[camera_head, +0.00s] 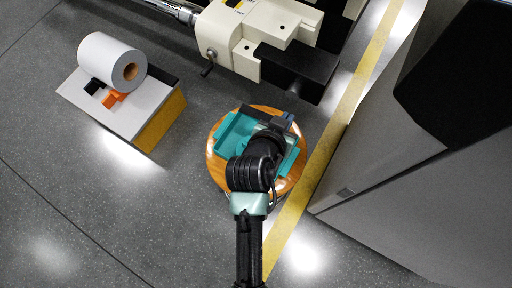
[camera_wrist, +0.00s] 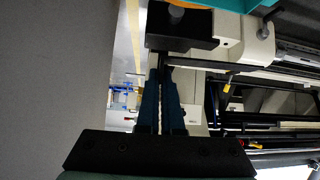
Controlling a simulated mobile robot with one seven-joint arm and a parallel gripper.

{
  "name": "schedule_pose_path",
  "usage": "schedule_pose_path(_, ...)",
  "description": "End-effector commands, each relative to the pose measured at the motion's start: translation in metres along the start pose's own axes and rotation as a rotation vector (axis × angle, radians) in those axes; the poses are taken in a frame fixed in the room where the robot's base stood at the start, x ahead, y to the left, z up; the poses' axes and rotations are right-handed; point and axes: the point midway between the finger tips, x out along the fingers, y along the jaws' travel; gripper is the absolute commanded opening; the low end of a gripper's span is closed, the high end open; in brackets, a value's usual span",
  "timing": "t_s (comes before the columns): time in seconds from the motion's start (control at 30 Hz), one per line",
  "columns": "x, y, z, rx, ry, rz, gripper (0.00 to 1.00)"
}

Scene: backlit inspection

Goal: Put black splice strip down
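My gripper (camera_head: 286,120) is over the teal tray (camera_head: 229,133) on a round wooden stool top (camera_head: 216,165) in the head view. In the wrist view its two dark blue fingers (camera_wrist: 160,74) are close together. A thin black piece, which looks like the black splice strip (camera_wrist: 161,100), shows between them and seems to be gripped. The strip is too dark to trace fully, and the head view does not show it clearly. My arm hides the middle of the tray.
A cream machine (camera_head: 265,30) with a black plate (camera_head: 298,70) stands behind the stool. A large grey cabinet (camera_head: 390,150) is to the right, past a yellow floor line (camera_head: 325,147). At left, a box (camera_head: 130,115) bears a white roll (camera_head: 105,60) and small black and orange pieces.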

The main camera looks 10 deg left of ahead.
Motion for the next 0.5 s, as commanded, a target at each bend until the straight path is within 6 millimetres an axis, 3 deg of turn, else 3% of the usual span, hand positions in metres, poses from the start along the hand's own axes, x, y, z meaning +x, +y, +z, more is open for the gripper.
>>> schedule_pose_path(0.03, 0.019, -0.001, 0.017, 0.010, 0.002, 0.009, 0.00)
schedule_pose_path(0.2, 0.042, -0.003, 0.032, 0.037, 0.006, 0.041, 0.00)
schedule_pose_path(0.5, 0.058, -0.003, 0.041, 0.059, 0.007, 0.068, 0.00)
